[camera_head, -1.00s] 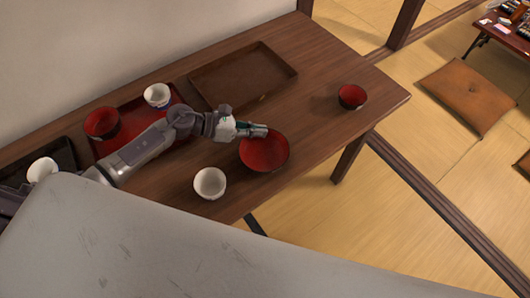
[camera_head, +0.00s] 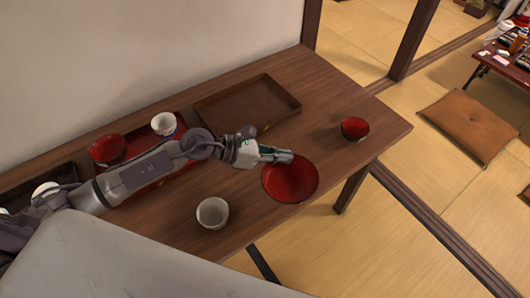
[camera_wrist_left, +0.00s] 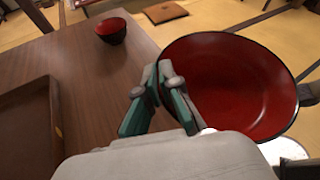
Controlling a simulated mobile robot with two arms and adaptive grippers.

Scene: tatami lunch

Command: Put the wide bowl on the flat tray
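The wide bowl (camera_head: 292,183) is red inside with a dark rim. It is held above the right part of the table, near the front edge. My left gripper (camera_head: 288,157) is shut on its rim; in the left wrist view the fingers (camera_wrist_left: 158,100) pinch the near side of the bowl (camera_wrist_left: 235,80). An empty flat brown tray (camera_head: 250,101) lies at the back of the table, left of the bowl; its edge also shows in the wrist view (camera_wrist_left: 25,125). My right gripper is not in view.
A small red bowl (camera_head: 355,127) stands at the right end of the table, and a white bowl (camera_head: 212,212) near the front. A red tray (camera_head: 150,186), partly behind my arm, bears a red bowl (camera_head: 108,150) and a white cup (camera_head: 164,123). Wood between brown tray and small bowl is clear.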

